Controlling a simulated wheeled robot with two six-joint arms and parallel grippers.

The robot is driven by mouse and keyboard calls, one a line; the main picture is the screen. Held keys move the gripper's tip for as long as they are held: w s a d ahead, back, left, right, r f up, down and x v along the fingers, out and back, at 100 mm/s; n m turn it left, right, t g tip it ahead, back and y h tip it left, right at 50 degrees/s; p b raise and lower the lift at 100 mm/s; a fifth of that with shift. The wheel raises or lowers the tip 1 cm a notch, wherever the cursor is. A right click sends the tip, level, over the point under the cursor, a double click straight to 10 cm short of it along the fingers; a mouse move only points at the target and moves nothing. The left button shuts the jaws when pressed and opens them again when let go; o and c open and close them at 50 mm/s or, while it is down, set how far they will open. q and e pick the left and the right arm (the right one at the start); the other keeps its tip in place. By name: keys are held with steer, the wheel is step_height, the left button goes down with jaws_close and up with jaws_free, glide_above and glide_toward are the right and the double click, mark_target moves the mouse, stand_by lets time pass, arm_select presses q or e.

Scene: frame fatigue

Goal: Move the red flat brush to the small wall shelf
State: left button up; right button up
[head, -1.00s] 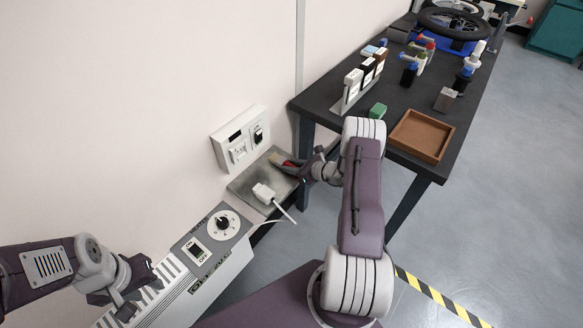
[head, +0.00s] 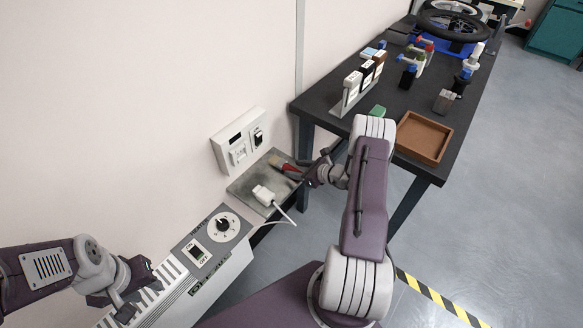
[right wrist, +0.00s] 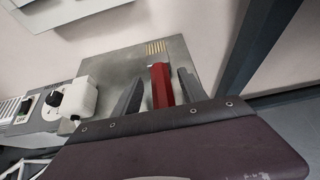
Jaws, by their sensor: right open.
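The red flat brush (head: 285,166) lies on the small wall shelf (head: 246,186), a grey plate against the wall. Its handle points toward my right arm. My right gripper (head: 302,173) is at the shelf's right edge, by the handle end. In the right wrist view, the red handle (right wrist: 161,84) lies between the two spread fingers (right wrist: 160,92) with gaps beside it, and the pale bristles (right wrist: 155,47) point toward the wall. My left gripper (head: 127,305) is low over the heater, far from the brush; its jaw opening is unclear.
A white plug (head: 263,194) with a cord sits on the shelf's near part. A wall switch box (head: 238,140) is just above the shelf. The heater (head: 205,262) with its dial is in front. A dark workbench (head: 400,102) with a brown tray (head: 424,137) stands right.

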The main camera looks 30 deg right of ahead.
steer(key=v, duration=0.9)
steer(key=s+a+r+n+g+y, duration=0.1)
steer(key=s+a+r+n+g, duration=0.15)
steer(key=a+n, duration=0.3)
steer(key=s+a+r+n+g+y, duration=0.1)
steer(key=s+a+n+g, duration=0.1)
steer(key=a+n+g, duration=0.3)
steer(key=s+a+r+n+g+y, duration=0.1)
steer(key=s+a+r+n, duration=0.15)
steer(key=a, duration=0.45)
steer(key=s+a+r+n+g+h, duration=0.1)
steer(key=s+r+n+h, duration=0.1)
steer(key=n, duration=0.7)
steer(key=s+a+r+n+h, duration=0.1)
steer(key=s+r+n+h, duration=0.2)
steer(key=s+n+h, duration=0.2)
steer(key=s+n+p, duration=0.1)
steer(key=s+n, duration=0.1)
steer(key=n, duration=0.2)
steer(key=shift+a+g, duration=0.35)
steer(key=shift+r, duration=0.15)
step_height(320, 180, up, 11)
steer(key=p, duration=1.1)
